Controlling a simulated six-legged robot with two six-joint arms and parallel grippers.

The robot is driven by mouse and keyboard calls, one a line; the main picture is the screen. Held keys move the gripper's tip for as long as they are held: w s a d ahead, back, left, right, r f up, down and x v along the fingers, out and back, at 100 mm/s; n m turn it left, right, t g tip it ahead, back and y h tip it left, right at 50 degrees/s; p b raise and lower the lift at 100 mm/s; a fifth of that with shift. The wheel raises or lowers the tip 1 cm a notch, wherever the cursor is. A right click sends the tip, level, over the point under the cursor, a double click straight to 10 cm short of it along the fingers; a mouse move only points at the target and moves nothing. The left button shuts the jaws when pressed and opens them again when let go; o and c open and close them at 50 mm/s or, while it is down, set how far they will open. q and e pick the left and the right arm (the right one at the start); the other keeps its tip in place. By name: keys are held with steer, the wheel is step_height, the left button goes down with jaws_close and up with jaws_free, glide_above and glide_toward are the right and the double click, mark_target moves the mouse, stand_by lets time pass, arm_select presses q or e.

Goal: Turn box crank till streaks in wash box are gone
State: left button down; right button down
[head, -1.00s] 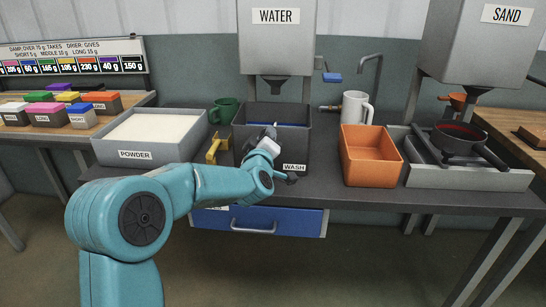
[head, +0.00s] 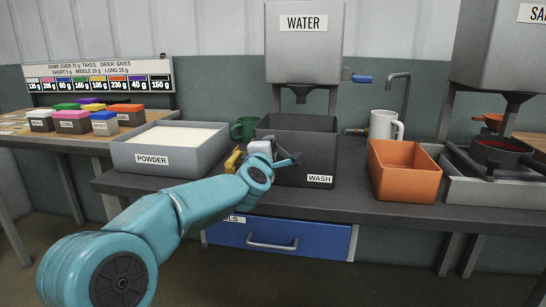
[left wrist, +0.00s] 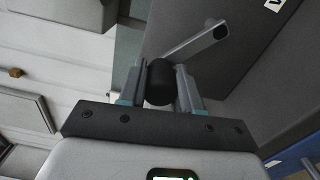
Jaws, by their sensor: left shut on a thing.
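The dark grey wash box (head: 297,150), labelled WASH, stands in the middle of the bench in the head view. Its inside barely shows from here, so I cannot tell whether there are streaks. My left gripper (left wrist: 160,88) is shut on the black crank knob (left wrist: 160,80) in the left wrist view, one finger on each side. The grey crank arm (left wrist: 197,40) runs from near the knob up and right to a pivot on the box wall. In the head view my left gripper is at the box's front left corner. My right gripper is not in view.
A powder tray (head: 165,160) and green mug (head: 243,129) are left of the box. A yellow handle (head: 233,160) is close by my wrist. The water tank (head: 303,45) hangs above. An orange bin (head: 404,172) and white mug (head: 383,125) are to the right.

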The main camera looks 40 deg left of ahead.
arm_select(q)
steer(key=shift+s+a+f+n+b, duration=0.15)
steer(key=shift+f+n+b, duration=0.1)
steer(key=shift+n+b, duration=0.15)
steer(key=c, duration=0.8)
jaws_free()
steer(key=p+v, duration=0.1)
steer(key=v, duration=1.5)
steer(key=shift+s, duration=0.2)
